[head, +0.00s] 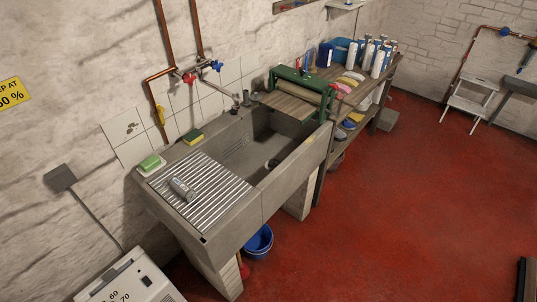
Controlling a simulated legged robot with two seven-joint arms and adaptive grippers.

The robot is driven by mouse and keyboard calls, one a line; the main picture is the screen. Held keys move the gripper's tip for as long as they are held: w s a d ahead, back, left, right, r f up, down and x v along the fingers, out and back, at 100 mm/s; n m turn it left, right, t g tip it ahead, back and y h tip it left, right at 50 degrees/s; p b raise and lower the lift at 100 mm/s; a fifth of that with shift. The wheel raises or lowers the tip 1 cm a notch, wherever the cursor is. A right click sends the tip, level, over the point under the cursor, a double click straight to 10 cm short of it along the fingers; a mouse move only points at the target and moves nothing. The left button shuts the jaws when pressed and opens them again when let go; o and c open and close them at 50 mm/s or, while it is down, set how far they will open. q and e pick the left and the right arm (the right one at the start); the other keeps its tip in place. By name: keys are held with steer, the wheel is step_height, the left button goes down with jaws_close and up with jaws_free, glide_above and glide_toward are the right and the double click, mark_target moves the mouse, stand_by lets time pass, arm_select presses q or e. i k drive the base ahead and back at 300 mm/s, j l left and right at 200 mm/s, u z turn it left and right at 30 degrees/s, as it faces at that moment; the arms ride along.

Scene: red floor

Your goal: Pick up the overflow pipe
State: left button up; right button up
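A short grey cylinder (181,188) lies on its side on the ribbed drainboard (215,190) of the stone sink (225,236). It looks like a pipe piece, but I cannot tell for sure that it is the overflow pipe. A dark round thing (272,163) shows in the sink basin, partly hidden by the front wall; I cannot tell whether it is a drain or a pipe end. Neither of my grippers is in view.
A green soap (150,162) and a yellow-green sponge (193,137) lie on the sink's back ledge. A green-framed wringer (300,92) stands over its far end. A blue bucket (258,242) stands beneath. The red floor (400,215) to the right is clear.

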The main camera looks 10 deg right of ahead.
mark_target(246, 103)
steer(key=u, duration=0.45)
steer(key=l+u, duration=0.15)
steer(key=u, duration=0.3)
steer(key=l+u, duration=0.1)
steer(key=u, duration=0.35)
steer(key=k+l+u, duration=0.1)
steer(key=l+u, duration=0.2)
steer(key=l, duration=0.25)
steer(key=k+l+u, duration=0.15)
steer(key=l+u, duration=0.15)
steer(key=l, duration=0.2)
steer(key=k+l+u, duration=0.3)
steer(key=l, duration=0.2)
steer(key=k+l+u, duration=0.25)
steer(key=l, duration=0.15)
steer(key=k+l+u, duration=0.3)
steer(key=i+l, duration=0.1)
steer(key=l, duration=0.05)
